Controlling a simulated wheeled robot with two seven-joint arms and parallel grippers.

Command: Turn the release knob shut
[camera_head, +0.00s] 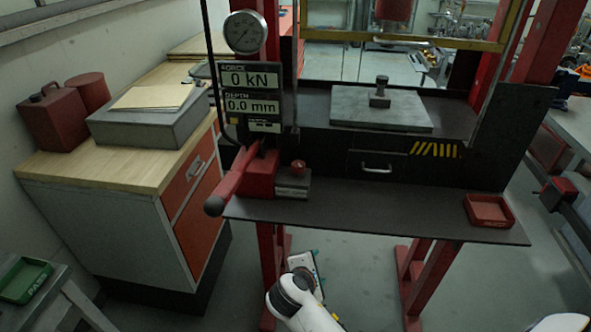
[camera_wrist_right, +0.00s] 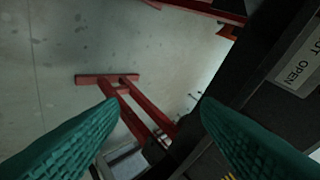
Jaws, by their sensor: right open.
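The release knob (camera_head: 299,166) is a small red knob on top of a grey metal block (camera_head: 293,184). It sits just right of the red pump body (camera_head: 258,176) with its long red lever, on the press's front shelf. My right gripper (camera_head: 304,258) is low in front of the shelf, below the knob and apart from it. In the right wrist view its two green ribbed fingers (camera_wrist_right: 160,110) are spread wide with nothing between them. The knob does not show in that view. My left gripper is not in view.
The dark shelf (camera_head: 390,212) has an overhanging front edge above my right gripper. A red tray (camera_head: 489,211) lies at its right end. A gauge (camera_head: 245,32) and a display reading 0 kN and 0.0 mm stand above the pump. A wooden-topped cabinet (camera_head: 100,172) stands left.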

